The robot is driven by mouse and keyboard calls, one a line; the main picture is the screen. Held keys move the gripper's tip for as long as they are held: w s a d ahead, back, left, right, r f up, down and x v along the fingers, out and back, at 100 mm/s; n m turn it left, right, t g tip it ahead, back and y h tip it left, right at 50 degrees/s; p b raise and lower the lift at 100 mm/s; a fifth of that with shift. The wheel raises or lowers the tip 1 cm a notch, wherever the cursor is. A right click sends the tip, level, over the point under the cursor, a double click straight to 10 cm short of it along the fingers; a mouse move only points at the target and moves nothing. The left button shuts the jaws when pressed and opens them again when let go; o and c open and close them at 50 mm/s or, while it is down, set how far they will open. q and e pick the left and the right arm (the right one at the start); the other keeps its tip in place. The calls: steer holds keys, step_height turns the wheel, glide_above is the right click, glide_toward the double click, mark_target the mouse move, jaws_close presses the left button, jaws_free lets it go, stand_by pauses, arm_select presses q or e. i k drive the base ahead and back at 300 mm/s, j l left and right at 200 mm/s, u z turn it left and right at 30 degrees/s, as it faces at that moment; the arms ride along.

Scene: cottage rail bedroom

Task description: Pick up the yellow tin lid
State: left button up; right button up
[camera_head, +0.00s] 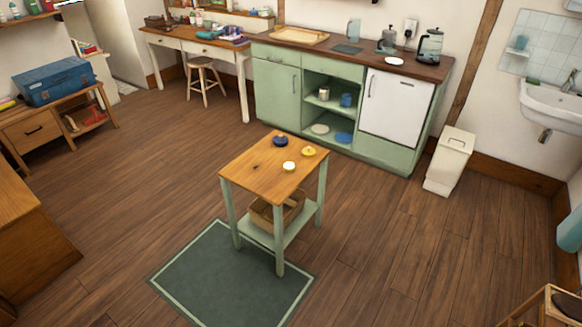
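A small round yellow thing (308,151), which looks like the yellow tin lid, lies on the wooden top of a small side table (250,168), near its right edge. A dark blue round thing (281,141) sits to its left, towards the back. A small white or cream round thing (289,166) sits in front of it. The three stand apart. Neither of my grippers is in view.
The side table has green legs and a lower shelf with a basket (274,212). A dark green rug (217,277) lies in front of it. A green kitchen counter (275,90) stands behind, with a white bin (450,160) to the right. Wooden floor around the table is clear.

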mark_target(308, 152)
steer(key=u, duration=0.45)
steer(key=i+l+u, duration=0.75)
steer(key=l, duration=0.3)
steer(key=i, duration=0.1)
